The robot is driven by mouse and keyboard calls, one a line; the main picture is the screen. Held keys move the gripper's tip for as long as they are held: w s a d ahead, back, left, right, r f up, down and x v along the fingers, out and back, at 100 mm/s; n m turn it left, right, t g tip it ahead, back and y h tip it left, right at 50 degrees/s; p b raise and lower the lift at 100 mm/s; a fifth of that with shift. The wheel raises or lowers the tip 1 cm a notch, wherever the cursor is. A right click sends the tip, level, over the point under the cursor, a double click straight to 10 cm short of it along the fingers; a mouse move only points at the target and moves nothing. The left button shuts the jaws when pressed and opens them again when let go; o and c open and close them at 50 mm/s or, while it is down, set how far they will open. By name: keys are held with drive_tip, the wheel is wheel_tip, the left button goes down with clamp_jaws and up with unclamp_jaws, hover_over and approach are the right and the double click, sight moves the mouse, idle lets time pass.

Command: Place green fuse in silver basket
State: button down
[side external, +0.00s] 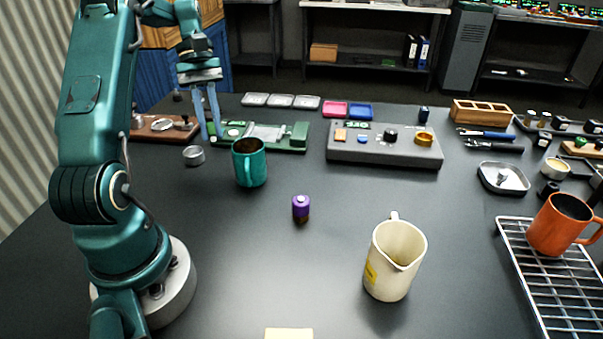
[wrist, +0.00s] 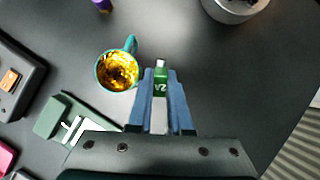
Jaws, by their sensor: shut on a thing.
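My gripper (side external: 211,134) hangs at the upper left in the side external view, above the bench beside the green fixture. In the wrist view its blue fingers (wrist: 161,88) are shut on the green fuse (wrist: 160,82), which has a silver tip and white marking. The fuse is not distinguishable in the side view. A small round silver container (side external: 194,155) sits on the bench just below the fingertips in the side view; I cannot tell whether it is the silver basket. It is not seen in the wrist view.
A teal mug (side external: 249,163) stands near the gripper, with the green fixture (side external: 298,136) behind. A purple cylinder (side external: 301,208), cream pitcher (side external: 394,262), grey control box (side external: 384,152), and wire rack (side external: 540,280) with an orange mug (side external: 560,224) lie further right. The front middle is mostly clear.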

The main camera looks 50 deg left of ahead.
drive_tip(key=s+a+m+g, duration=0.1)
drive_tip(key=s+m+g, duration=0.1)
drive_tip(key=m, duration=0.1)
wheel_tip(320, 180, up, 5)
drive_tip(key=m+t+y, duration=0.3)
drive_tip(key=m+y, duration=2)
drive_tip(key=m, duration=0.7)
hover_over(197, 162)
drive_tip(key=shift+t+y, duration=0.3)
drive_tip(key=shift+w+a+f, duration=0.1)
drive_tip(key=shift+a+f, duration=0.05)
drive_tip(key=shift+f, duration=2.15)
drive_tip(key=shift+s+a+f, duration=0.1)
drive_tip(key=shift+a+f, duration=0.05)
drive_tip(key=shift+f, duration=2.2)
drive_tip(key=shift+w+a+f, duration=0.1)
drive_tip(key=shift+a+f, duration=0.05)
drive_tip(key=shift+f, duration=2.15)
